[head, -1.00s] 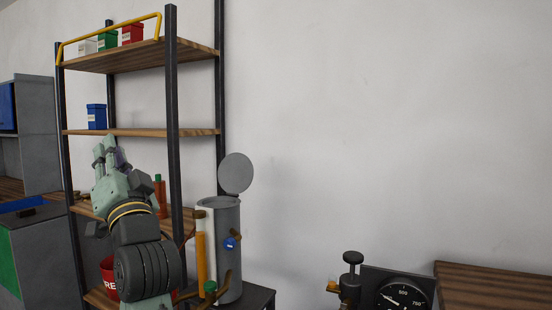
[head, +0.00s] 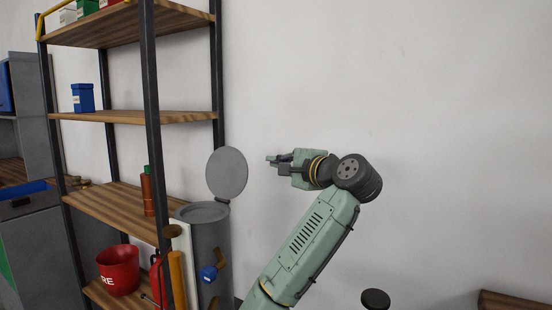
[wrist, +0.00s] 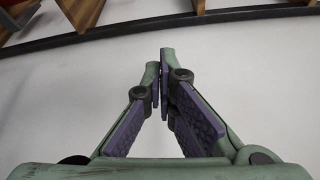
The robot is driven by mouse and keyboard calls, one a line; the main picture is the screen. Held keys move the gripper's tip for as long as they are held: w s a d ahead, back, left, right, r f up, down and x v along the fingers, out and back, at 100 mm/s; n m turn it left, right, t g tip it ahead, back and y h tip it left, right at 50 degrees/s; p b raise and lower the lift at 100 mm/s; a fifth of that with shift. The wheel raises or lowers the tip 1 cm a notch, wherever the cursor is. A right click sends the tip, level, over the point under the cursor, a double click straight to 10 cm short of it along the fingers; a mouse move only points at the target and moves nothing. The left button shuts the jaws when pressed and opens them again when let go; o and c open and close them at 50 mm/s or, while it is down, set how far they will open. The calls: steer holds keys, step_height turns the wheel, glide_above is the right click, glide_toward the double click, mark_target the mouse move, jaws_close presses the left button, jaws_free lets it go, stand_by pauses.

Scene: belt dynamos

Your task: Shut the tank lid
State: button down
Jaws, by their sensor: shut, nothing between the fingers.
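The tank (head: 208,245) is a grey cylinder to the right of the shelf in the head view. Its round grey lid (head: 227,173) stands open, upright at the back right of the tank's rim. My gripper (head: 270,158) is to the right of the lid, pointing left toward it, with a gap seemingly between them; their depths are hard to compare. In the wrist view my gripper's fingers (wrist: 163,60) are closed together at the tips with nothing between them. The tank and lid cannot be made out in the wrist view.
A shelf rack (head: 150,120) with a dark upright post stands just left of the tank. It holds a red bucket (head: 118,270), a blue box (head: 83,98) and a reddish-brown bottle (head: 148,195). A blue-knobbed fitting (head: 208,274) sits on the tank's front.

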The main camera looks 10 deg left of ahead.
mark_target(230, 173)
steer(key=w+a+p, duration=0.2)
steer(key=a+p, duration=0.2)
steer(key=a, duration=0.3)
steer(key=shift+w+a, duration=0.15)
steer(key=shift+w, duration=0.05)
stand_by(0.3)
